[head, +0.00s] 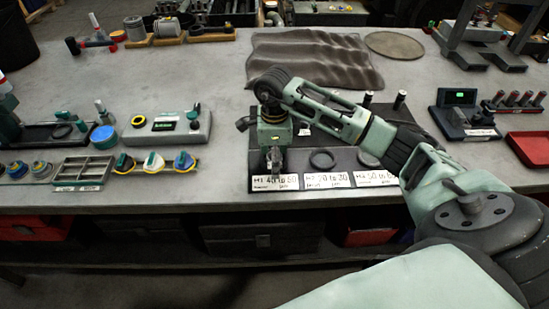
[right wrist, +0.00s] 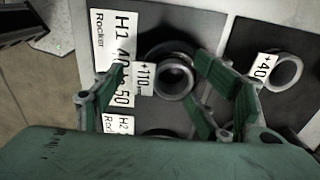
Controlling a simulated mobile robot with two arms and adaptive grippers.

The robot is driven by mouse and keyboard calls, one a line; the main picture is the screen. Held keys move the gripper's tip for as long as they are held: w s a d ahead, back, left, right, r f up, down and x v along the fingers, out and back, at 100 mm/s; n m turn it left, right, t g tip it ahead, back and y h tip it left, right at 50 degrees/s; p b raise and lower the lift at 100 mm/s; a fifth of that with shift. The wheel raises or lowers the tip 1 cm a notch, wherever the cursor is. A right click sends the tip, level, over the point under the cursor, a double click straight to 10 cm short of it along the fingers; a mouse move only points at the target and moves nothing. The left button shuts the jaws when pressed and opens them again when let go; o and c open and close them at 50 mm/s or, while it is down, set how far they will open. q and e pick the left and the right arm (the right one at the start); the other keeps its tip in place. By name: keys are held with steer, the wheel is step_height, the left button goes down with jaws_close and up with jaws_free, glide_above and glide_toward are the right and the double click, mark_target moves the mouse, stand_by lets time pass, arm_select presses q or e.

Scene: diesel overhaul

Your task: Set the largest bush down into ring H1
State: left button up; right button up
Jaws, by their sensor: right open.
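In the right wrist view a grey bush (right wrist: 173,90) with a "+110" tag (right wrist: 145,78) stands by the H1 label (right wrist: 122,40), overlapping the dark ring H1 (right wrist: 160,50). How deep it sits in the ring cannot be told. My right gripper (right wrist: 162,72) is open, with one finger on each side of the bush and gaps visible. In the head view this gripper (head: 272,160) points down over the H1 place and hides the bush. Another grey bush (right wrist: 288,76), tagged "+40", stands to the right on a dark mat. My left gripper is not in view.
Ring H2 (head: 322,160) lies right of H1, and the H3 place (head: 368,158) is beyond it. A grey tray (head: 84,171) and several coloured-knob parts lie left. A crumpled dark mat (head: 315,62) lies behind.

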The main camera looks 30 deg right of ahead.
step_height(320, 180, up, 12)
stand_by(0.5)
stand_by(0.5)
